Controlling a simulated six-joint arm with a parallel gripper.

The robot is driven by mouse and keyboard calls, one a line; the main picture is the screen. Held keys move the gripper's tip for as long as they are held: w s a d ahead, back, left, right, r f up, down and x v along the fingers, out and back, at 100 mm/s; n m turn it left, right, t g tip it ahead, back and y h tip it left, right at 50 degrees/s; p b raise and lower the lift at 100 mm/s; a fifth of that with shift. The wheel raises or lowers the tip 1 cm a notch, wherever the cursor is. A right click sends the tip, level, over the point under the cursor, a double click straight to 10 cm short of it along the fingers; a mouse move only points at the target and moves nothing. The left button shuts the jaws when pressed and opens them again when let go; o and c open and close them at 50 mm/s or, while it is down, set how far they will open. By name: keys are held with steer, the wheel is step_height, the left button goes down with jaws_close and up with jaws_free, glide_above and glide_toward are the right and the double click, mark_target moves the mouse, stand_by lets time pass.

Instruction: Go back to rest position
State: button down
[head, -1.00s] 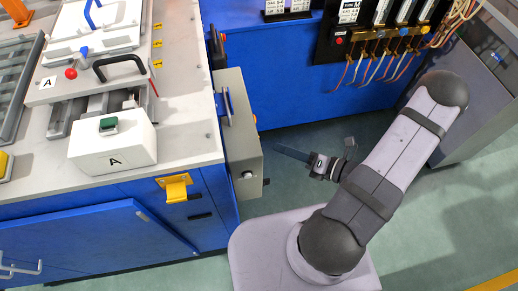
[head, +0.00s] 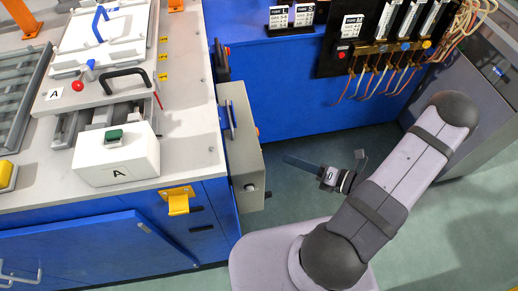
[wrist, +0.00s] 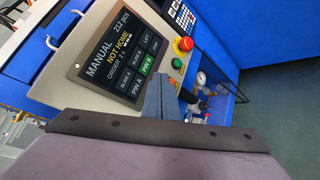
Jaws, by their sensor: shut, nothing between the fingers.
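My gripper (head: 300,164) shows in the head view beside my arm, over the green floor between the blue workbench and the gas panel. Its fingers point left toward the grey box on the bench side and touch nothing. The fingers are together and empty. In the wrist view the gripper (wrist: 160,98) shows as a dark blue-grey shape in front of a control panel (wrist: 118,58). That panel's screen reads "MANUAL" and "NOT HOME".
The workbench (head: 190,120) at left carries a white box (head: 118,160) marked A. A grey box (head: 243,150) hangs on its right side. The gas panel (head: 345,62) with hoses stands at the back. A red stop button (wrist: 184,44) shows in the wrist view.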

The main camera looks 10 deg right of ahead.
steer(key=s+a+r+n+g+h+p, duration=0.1)
steer(key=s+a+r+n+g+p, duration=0.35)
steer(key=n, duration=0.55)
steer(key=s+a+r+n+g+h+p, duration=0.15)
steer(key=s+r+n+g, duration=0.3)
steer(key=n+g, duration=0.5)
step_height(320, 180, up, 12)
steer(key=d+n+t+h+p, duration=0.1)
steer(key=n+t+h+p, duration=0.2)
steer(key=n, duration=1.6)
steer(key=h+p, duration=0.3)
steer(key=h, duration=0.2)
steer(key=c, duration=2.5)
jaws_free()
steer(key=shift+d+h, duration=0.1)
steer(key=shift+h, duration=0.15)
